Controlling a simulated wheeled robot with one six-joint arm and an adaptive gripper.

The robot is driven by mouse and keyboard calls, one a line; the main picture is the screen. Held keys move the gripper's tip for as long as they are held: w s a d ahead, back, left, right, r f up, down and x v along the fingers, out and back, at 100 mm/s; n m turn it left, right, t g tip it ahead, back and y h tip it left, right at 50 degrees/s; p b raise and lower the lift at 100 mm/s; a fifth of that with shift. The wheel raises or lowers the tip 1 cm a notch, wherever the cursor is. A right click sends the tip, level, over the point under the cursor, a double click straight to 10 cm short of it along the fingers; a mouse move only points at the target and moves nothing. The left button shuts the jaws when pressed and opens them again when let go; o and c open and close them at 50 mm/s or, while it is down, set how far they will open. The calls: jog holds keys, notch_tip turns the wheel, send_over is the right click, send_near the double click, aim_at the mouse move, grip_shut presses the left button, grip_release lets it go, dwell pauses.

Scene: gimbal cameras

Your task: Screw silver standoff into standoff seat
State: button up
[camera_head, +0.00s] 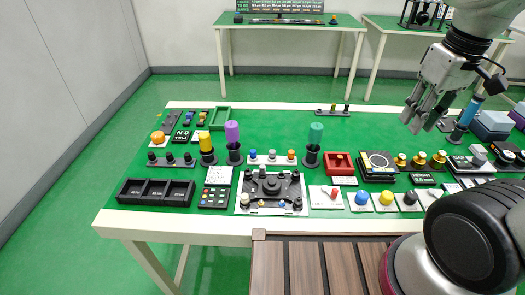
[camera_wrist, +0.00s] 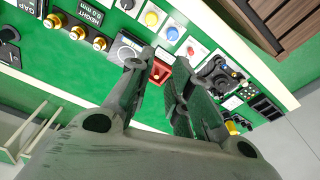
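My gripper (camera_head: 423,118) hangs in the air above the right part of the green table. In the wrist view its two fingers (camera_wrist: 158,66) stand apart with nothing between them. I cannot pick out the silver standoff for certain; small grey and silver-topped pieces (camera_head: 478,150) stand at the table's right side. A pale board (camera_head: 243,208) with a black fixture and several small posts lies at the front middle. It also shows beyond the fingers in the wrist view (camera_wrist: 218,76). I cannot tell which part is the standoff seat.
Black bins (camera_head: 157,191) lie front left. A red tray (camera_head: 340,164), a black dial box (camera_head: 376,164) and coloured buttons (camera_head: 362,198) crowd the right. The back middle of the table is mostly clear.

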jog(key=w+a+f+n+g+h, duration=0.1)
jog(key=w+a+f+n, duration=0.15)
jog(key=a, duration=0.35)
jog(key=w+a+f+n+g, duration=0.1)
jog(key=w+a+f+n, duration=0.2)
jog(key=a, duration=0.4)
jog(key=n, duration=0.6)
send_over(262, 166)
jog(key=s+d, duration=0.4)
jog(key=shift+g+h, duration=0.3)
jog(key=shift+h, duration=0.1)
jog(key=f, duration=1.1)
jog(key=shift+w+d+f, duration=0.15)
jog(key=shift+w+f, duration=0.05)
jog(key=shift+f, duration=0.05)
jog(key=w+a+n, duration=0.1)
jog(key=a, duration=0.1)
jog(key=w+a+n+y, duration=0.1)
jog(key=w+a, duration=0.1)
jog(key=shift+w+t, duration=0.15)
jog(key=shift+t, duration=0.25)
jog(key=shift+a+n, duration=0.1)
jog(key=shift+n, duration=0.25)
jog(key=shift+f, duration=3.85)
grip_shut()
